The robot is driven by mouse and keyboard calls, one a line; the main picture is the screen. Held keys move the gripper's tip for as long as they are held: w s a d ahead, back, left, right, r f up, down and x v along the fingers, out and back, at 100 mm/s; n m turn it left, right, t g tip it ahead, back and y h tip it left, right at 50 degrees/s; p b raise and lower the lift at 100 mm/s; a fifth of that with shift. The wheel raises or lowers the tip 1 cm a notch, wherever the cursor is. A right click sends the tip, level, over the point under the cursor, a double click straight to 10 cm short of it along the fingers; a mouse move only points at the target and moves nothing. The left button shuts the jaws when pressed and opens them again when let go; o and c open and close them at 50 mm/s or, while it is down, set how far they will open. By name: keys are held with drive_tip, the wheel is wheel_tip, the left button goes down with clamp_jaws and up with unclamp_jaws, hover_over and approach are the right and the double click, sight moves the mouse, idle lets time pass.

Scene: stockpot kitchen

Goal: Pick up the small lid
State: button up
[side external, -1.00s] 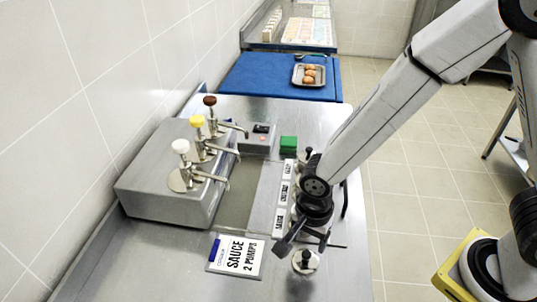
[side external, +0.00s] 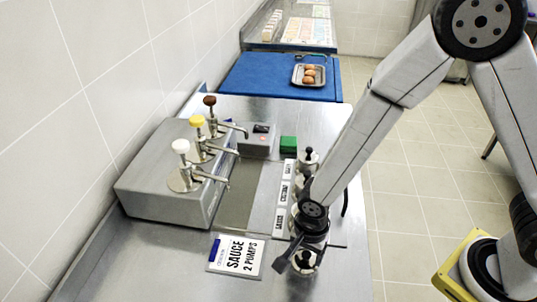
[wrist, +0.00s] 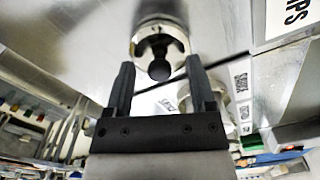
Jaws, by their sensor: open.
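The small lid is a round silver disc with a dark knob (side external: 306,260). I cannot tell whether a finger touches the knob.
A pump dispenser (side external: 160,185) is by the wall. Labelled strips (side external: 283,205) and metal lidded containers (side external: 307,160) line the counter behind my gripper. A green block (side external: 288,143) and a tray of buns (side external: 309,75) are farther back.

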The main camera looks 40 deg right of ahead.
drive_tip(key=shift+f, duration=0.3)
drive_tip(key=shift+c, duration=0.2)
clamp_jaws()
